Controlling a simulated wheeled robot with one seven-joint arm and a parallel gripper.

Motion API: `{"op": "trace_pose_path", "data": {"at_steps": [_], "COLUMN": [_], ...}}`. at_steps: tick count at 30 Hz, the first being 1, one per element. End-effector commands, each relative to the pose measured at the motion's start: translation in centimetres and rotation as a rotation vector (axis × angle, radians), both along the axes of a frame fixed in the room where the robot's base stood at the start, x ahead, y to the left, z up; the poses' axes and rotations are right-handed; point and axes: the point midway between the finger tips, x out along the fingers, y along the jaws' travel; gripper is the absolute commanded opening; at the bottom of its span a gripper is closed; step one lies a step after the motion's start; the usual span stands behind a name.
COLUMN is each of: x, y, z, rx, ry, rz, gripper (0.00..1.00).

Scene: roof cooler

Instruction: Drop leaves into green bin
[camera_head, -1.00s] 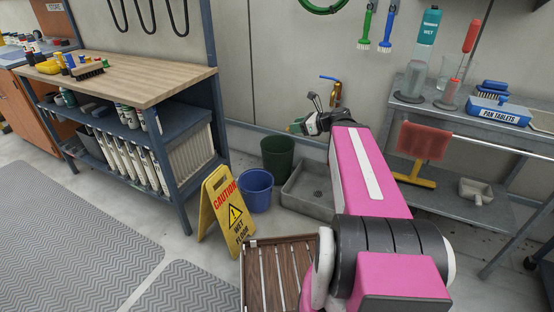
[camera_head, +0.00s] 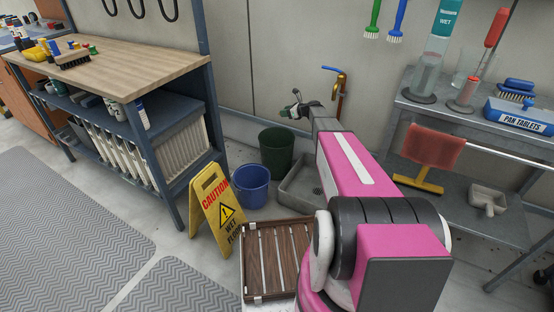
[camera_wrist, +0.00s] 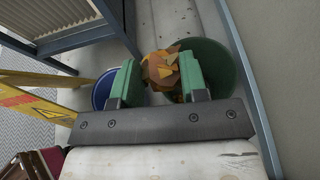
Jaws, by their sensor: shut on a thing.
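The green bin (camera_head: 276,148) stands on the floor against the wall, beside a blue bucket (camera_head: 251,185). My gripper (camera_head: 301,108) is in the air just right of and above the green bin in the head view. In the wrist view my gripper (camera_wrist: 164,88) is shut on a clump of orange-brown leaves (camera_wrist: 162,72). In that view the leaves overlap the left part of the green bin's opening (camera_wrist: 212,68), and the blue bucket (camera_wrist: 103,92) is partly hidden behind the left finger. The leaves are too small to make out in the head view.
A grey floor sink (camera_head: 303,188) with a brass tap (camera_head: 341,92) is right of the bin. A workbench (camera_head: 125,72) is at left, a metal shelf (camera_head: 470,120) at right.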

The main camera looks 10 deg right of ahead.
Motion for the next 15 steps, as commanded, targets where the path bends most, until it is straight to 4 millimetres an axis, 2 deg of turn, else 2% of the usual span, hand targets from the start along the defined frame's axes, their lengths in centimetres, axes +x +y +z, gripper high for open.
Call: {"op": "trace_pose_path", "data": {"at_steps": [1, 6, 10, 15], "x": [3.0, 7.8, 10.0, 11.0], "y": [0.0, 0.3, 0.5, 0.6], "z": [-2.4, -7.5, -10.0, -11.5], "rx": [0.000, -0.005, -0.006, -0.009], "ry": [0.003, 0.007, 0.008, 0.008], "rz": [-0.004, -0.018, -0.027, -0.031], "gripper": [0.18, 0.18, 0.18, 0.18]}}
